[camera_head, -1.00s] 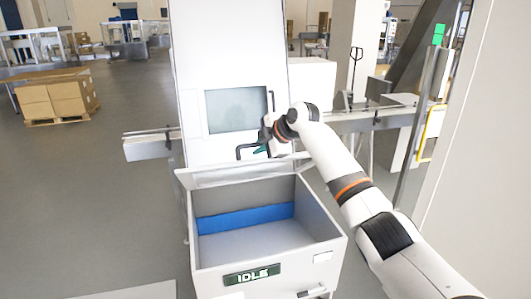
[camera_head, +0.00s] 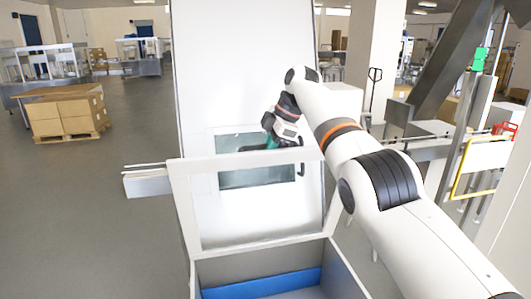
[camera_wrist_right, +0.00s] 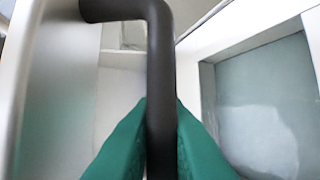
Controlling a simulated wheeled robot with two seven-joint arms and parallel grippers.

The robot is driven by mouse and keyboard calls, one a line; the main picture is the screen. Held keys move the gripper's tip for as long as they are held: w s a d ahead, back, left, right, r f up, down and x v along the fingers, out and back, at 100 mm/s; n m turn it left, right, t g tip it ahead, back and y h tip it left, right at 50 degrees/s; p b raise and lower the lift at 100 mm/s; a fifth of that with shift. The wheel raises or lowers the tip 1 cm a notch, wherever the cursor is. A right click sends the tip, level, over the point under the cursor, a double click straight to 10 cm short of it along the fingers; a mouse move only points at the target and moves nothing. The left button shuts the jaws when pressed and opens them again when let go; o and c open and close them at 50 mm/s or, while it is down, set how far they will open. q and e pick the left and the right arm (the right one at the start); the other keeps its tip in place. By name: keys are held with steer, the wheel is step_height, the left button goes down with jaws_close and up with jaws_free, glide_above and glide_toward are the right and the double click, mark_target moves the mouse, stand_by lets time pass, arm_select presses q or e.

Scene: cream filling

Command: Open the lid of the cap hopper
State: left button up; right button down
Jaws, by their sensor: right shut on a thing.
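The cap hopper (camera_head: 346,272) is a light box with a blue strip inside, cut off by the bottom edge of the head view. Its lid (camera_head: 182,210) is a pale frame with a clear window, standing raised above the opening. My right gripper (camera_head: 271,143) is at the lid's upper edge, shut on a dark handle (camera_head: 248,148). In the right wrist view, the handle (camera_wrist_right: 160,60) is a dark bent bar between my green fingers (camera_wrist_right: 160,135). My left gripper is out of view.
A tall white machine panel (camera_head: 240,70) with a grey window stands behind the lid. A conveyor end (camera_head: 147,184) juts out on the left. A yellow rail (camera_head: 456,185) is at the right. Boxes on a pallet (camera_head: 68,115) stand far left, with open floor around.

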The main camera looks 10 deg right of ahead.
steer(key=shift+w+f, duration=0.1)
steer(key=shift+f, duration=0.1)
stand_by(0.3)
steer(key=c, duration=1.6)
jaws_free()
steer(key=shift+o, duration=0.7)
steer(key=shift+w, duration=0.15)
steer(key=shift+r, duration=0.1)
